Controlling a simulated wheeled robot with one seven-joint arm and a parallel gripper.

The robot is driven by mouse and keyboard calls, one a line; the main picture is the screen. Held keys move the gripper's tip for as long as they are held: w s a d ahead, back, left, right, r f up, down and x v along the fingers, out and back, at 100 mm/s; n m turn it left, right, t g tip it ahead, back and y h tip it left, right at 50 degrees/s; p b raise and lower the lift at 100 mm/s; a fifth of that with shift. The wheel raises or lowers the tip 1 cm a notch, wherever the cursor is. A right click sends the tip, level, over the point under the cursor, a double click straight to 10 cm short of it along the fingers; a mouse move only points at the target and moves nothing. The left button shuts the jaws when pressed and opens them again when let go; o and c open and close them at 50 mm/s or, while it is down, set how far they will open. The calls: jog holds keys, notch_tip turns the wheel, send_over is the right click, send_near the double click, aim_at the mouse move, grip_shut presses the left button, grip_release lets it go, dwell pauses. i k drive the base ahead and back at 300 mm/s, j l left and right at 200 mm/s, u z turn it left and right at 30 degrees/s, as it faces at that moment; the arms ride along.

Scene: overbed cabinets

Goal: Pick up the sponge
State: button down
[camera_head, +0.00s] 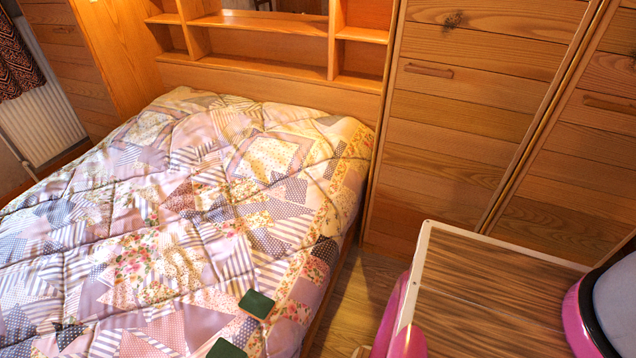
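A small dark green block with a thin tan edge, which looks like the sponge (257,304), lies on the patchwork quilt near the bed's right front edge. A second dark green object (227,349) lies just below and left of it, cut off by the bottom of the picture. I cannot tell whether that one is also a sponge. The two are apart, with quilt between them. My gripper is not in view, so its position relative to the sponge does not show.
The bed (150,215) fills the left and middle. Wooden shelves (262,24) stand behind it, and tall wooden cabinets (455,130) at right. A wood-topped surface with a pale rim (480,300) stands lower right. A narrow strip of floor (350,295) separates it from the bed.

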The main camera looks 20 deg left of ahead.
aim_at(256, 305)
jog(key=k+l+u, duration=0.1)
jog(key=l, duration=0.3)
jog(key=k+l, duration=0.35)
jog(key=u, duration=1.95)
